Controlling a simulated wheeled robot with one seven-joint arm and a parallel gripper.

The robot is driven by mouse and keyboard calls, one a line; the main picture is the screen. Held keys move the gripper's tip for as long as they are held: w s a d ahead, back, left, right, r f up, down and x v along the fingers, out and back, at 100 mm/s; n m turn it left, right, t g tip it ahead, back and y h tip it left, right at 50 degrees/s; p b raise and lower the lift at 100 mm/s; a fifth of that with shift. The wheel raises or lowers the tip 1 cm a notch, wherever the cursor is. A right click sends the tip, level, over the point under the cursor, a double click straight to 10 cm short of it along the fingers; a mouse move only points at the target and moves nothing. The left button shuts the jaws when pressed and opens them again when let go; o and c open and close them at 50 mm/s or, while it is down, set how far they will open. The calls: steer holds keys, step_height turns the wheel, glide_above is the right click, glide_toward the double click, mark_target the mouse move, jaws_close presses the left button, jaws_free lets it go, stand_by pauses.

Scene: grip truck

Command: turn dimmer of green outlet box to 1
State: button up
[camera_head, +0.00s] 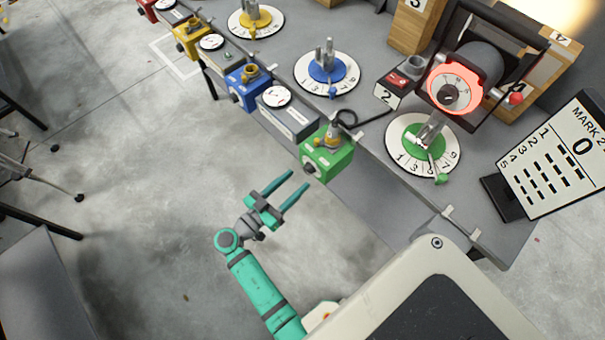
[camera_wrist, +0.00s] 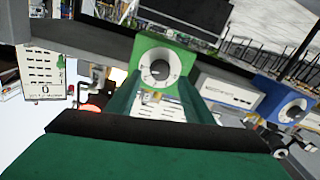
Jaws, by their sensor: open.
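The green outlet box (camera_head: 327,155) is mounted at the front edge of the grey table in the head view. Its front shows in the wrist view (camera_wrist: 181,52) with a round white dial and a dark dimmer knob (camera_wrist: 160,70) in the middle. The numbers on the dial are too small to read. My gripper (camera_head: 297,184) is open and empty, in front of the green box and a little apart from it. In the wrist view its two green fingers (camera_wrist: 158,99) spread below and to either side of the dial. The fingers do not visibly touch the knob.
A blue outlet box (camera_head: 247,86) and a yellow one (camera_head: 192,38) sit farther along the table edge. A grey labelled box (camera_head: 290,120) lies between blue and green. A lamp (camera_head: 455,90) and a MARK sign (camera_head: 560,155) stand right. Open floor lies left of my arm.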

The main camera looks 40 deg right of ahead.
mark_target(306, 172)
steer(key=shift+w+d, duration=0.15)
steer(key=shift+d, duration=0.95)
steer(key=shift+w+d, duration=0.15)
steer(key=shift+d, duration=0.9)
steer(key=c, duration=1)
